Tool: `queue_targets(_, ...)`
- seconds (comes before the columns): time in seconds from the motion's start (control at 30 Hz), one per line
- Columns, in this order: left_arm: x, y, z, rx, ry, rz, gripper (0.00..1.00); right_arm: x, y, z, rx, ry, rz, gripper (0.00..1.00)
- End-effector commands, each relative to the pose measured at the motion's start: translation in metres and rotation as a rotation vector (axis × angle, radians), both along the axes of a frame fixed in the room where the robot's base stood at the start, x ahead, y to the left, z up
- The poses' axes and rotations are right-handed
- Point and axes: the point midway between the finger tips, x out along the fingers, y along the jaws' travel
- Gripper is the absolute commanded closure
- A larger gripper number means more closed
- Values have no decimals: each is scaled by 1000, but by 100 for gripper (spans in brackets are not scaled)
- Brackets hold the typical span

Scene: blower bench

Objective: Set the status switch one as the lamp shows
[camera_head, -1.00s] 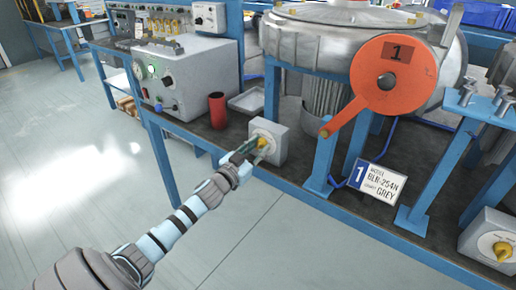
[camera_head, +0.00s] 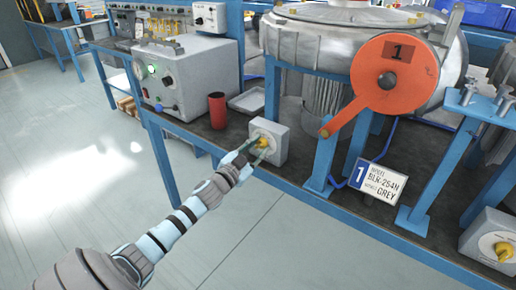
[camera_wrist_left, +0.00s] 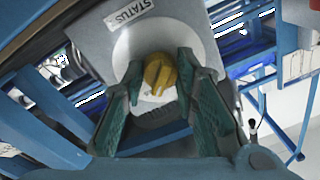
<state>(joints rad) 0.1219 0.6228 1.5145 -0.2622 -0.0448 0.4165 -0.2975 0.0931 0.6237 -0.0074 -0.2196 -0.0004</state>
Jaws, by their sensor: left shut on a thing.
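The status switch is a grey box (camera_head: 279,139) with a round pale dial and a yellow knob (camera_head: 262,143), on the bench's front edge. The left wrist view shows its STATUS label (camera_wrist_left: 130,12) and the yellow knob (camera_wrist_left: 159,72) between the fingers. My left gripper (camera_head: 255,148) is at the front of the switch, shut on the knob; the fingers (camera_wrist_left: 160,95) lie on either side of it. A green lamp (camera_head: 151,70) glows on the grey test unit. My right gripper is not in view.
A dark red cup (camera_head: 217,110) and a shallow tray (camera_head: 246,101) stand behind the switch. An orange disc with a handle (camera_head: 394,75) marked 1 and a number 1 sign (camera_head: 378,183) are to the right. Another yellow-knobbed box (camera_head: 490,236) sits at lower right. Open floor lies left.

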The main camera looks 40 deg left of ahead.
Motion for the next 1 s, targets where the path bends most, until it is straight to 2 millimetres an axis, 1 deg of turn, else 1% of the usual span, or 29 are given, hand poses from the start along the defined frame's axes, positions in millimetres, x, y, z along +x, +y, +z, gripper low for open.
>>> queue_targets(0.03, 0, 0, 1, 2, -1, 0, 72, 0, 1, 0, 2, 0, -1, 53)
queue_targets(0.13, 0, 0, 0, 1, -1, 0, 56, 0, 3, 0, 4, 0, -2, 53)
queue_targets(0.17, 0, 0, 0, 1, -1, 0, 53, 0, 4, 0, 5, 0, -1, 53)
queue_targets(0.4, 0, 0, 0, 2, 0, 0, 53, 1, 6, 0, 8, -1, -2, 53)
queue_targets(0.5, 0, 1, 5, 2, -3, 2, 53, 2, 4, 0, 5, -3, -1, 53)
queue_targets(0.57, 0, 1, 13, 1, -5, 2, 53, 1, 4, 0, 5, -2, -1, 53)
queue_targets(0.63, 0, 0, 26, 3, -6, -2, 53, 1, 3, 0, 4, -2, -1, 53)
queue_targets(0.83, 0, 0, 78, 5, -3, -2, 53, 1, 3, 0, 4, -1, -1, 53)
queue_targets(0.9, 0, 0, 90, 4, -2, -1, 53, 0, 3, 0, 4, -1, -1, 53)
queue_targets(1.0, 0, 0, 99, 2, -1, 0, 53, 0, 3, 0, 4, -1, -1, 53)
